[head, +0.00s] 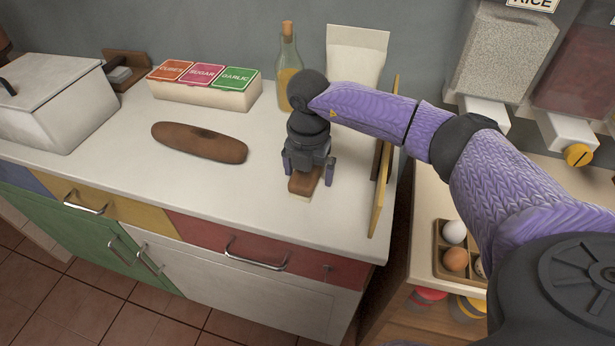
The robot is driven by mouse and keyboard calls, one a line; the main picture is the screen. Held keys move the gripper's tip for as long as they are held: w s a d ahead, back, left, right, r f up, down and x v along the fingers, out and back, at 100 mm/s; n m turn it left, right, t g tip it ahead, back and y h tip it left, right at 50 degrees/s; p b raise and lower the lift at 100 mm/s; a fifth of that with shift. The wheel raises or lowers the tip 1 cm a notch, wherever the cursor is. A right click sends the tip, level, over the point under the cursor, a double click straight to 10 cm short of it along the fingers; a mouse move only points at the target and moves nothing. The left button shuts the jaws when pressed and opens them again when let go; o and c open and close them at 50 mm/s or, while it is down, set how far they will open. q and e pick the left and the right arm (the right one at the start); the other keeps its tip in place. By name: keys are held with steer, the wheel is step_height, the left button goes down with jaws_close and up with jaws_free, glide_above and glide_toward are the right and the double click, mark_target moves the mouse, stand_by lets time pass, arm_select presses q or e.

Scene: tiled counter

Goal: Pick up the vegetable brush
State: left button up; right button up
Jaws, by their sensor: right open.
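The vegetable brush (303,184) has a brown back and a pale underside. It lies on the white counter near its front right edge. My right gripper (308,178) points down over the brush, with its fingers apart on either side of it. The gripper hides the far part of the brush. I cannot tell whether the fingers touch it. My left gripper is not in view.
A brown loaf-like object (199,142) lies left of the brush. Behind stand a box with coloured labels (205,95), an oil bottle (290,62) and a white bag (357,55). A wooden board (381,185) stands upright close on the right. A white bin (60,105) is far left.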

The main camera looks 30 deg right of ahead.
steer(key=shift+f, duration=0.15)
steer(key=shift+c, duration=0.9)
steer(key=c, duration=1.1)
step_height(320, 180, up, 10)
steer(key=p, duration=0.3)
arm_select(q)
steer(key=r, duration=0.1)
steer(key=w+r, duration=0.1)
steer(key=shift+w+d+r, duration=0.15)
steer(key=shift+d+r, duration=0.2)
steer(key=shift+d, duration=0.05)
